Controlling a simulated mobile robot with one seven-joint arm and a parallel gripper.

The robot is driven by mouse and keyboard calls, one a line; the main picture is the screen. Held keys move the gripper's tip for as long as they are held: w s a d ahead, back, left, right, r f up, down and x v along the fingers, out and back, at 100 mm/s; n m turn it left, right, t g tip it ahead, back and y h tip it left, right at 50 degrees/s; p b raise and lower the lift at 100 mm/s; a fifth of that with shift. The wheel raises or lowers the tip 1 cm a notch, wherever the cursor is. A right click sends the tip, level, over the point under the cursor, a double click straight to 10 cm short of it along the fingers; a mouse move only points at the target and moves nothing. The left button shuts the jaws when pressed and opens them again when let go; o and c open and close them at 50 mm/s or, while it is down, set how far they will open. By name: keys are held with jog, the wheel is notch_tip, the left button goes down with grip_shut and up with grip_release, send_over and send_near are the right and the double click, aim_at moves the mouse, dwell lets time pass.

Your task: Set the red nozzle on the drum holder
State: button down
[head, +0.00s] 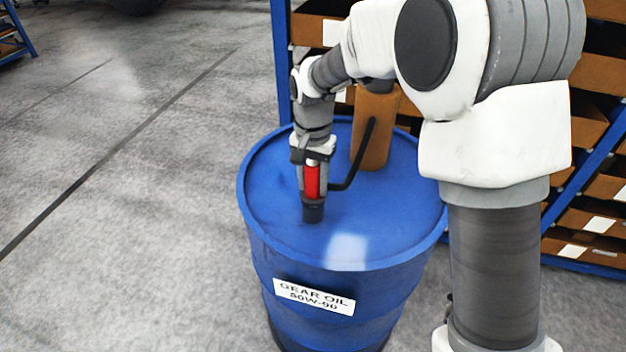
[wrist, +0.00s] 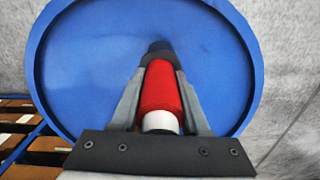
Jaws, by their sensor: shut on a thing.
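The red nozzle (head: 312,181) is upright between the fingers of my gripper (head: 312,190), over the top of the blue drum (head: 268,205). In the wrist view my gripper (wrist: 160,85) is shut on the red nozzle (wrist: 160,88), whose near end is pale. A short dark cylindrical piece (head: 313,213), seemingly the drum holder, is directly below the nozzle. It also shows at the far end of the nozzle in the wrist view (wrist: 157,50). I cannot tell whether the nozzle is inside it, touching it or just above it.
A brown cylinder (head: 376,130) stands on the drum behind my gripper. A bent black hose or bar (head: 358,163) runs beside it down towards the nozzle. Shelving with brown bins (head: 590,130) stands behind and to the right. The floor (head: 110,180) at left is clear.

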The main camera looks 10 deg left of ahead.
jog(key=shift+f+b, duration=0.5)
jog(key=shift+f, duration=0.25)
jog(key=shift+c, duration=1.6)
grip_release()
notch_tip(320, 180, up, 16)
jog(key=shift+r+p, duration=0.15)
jog(key=shift+p, duration=0.4)
jog(key=shift+r, duration=0.6)
